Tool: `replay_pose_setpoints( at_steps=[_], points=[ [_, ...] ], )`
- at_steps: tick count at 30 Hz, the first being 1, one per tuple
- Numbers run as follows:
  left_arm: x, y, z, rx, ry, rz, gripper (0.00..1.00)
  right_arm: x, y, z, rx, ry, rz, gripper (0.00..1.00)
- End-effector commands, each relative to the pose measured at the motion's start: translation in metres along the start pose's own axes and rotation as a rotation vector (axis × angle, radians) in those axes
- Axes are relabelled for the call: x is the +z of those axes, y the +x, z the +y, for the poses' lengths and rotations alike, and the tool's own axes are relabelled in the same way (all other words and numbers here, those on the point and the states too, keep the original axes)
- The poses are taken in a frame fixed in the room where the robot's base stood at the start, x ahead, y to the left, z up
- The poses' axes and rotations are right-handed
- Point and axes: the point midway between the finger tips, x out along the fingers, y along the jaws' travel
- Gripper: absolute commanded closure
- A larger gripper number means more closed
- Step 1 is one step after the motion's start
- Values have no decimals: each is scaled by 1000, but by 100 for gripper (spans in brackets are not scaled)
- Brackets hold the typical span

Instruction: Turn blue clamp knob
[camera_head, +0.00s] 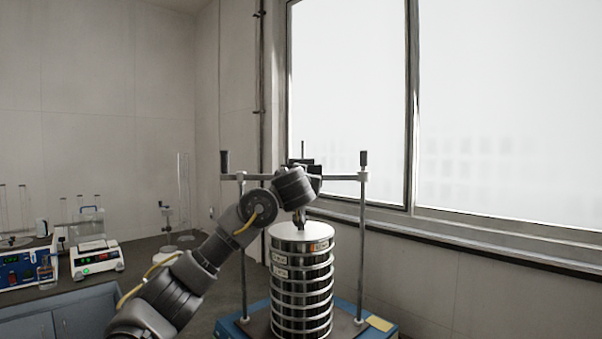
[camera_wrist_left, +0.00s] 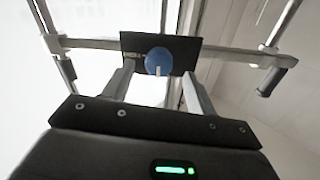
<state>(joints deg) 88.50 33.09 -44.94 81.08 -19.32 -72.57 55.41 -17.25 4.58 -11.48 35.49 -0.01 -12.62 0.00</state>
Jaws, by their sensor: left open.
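The blue clamp knob (camera_wrist_left: 158,61) shows in the left wrist view as a round blue disc with a small white mark, in front of a dark plate (camera_wrist_left: 190,46) on the crossbar. My left gripper (camera_wrist_left: 160,78) is open, with one finger on each side of the knob in that view. I cannot tell whether the fingers touch it. In the head view my left arm reaches to the crossbar (camera_head: 343,177) of the sieve shaker, and its wrist hides the knob and most of the gripper. My right gripper is not in view.
A stack of round metal sieves (camera_head: 302,290) stands between two upright rods on the blue shaker base (camera_head: 382,332). Black handles (camera_head: 363,158) top the rods. Lab instruments (camera_head: 97,258) stand on the bench at the left. A window (camera_head: 350,100) is behind.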

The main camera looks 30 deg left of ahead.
Motion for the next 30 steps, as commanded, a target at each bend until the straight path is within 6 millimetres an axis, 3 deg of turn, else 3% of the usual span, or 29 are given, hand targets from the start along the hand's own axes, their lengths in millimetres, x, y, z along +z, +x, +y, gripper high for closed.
replay_pose_setpoints(
  at_steps=[6, 17, 27, 30],
  points=[
    [-2, 25, 1, 1, -1, 0, 43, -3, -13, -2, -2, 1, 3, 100],
    [0, 31, 2, 1, -1, 1, 43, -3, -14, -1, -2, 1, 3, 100],
    [0, 30, 2, 1, -1, 1, 85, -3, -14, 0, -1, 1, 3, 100],
    [0, 30, 2, 1, 0, 1, 87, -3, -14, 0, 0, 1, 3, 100]
  ],
)
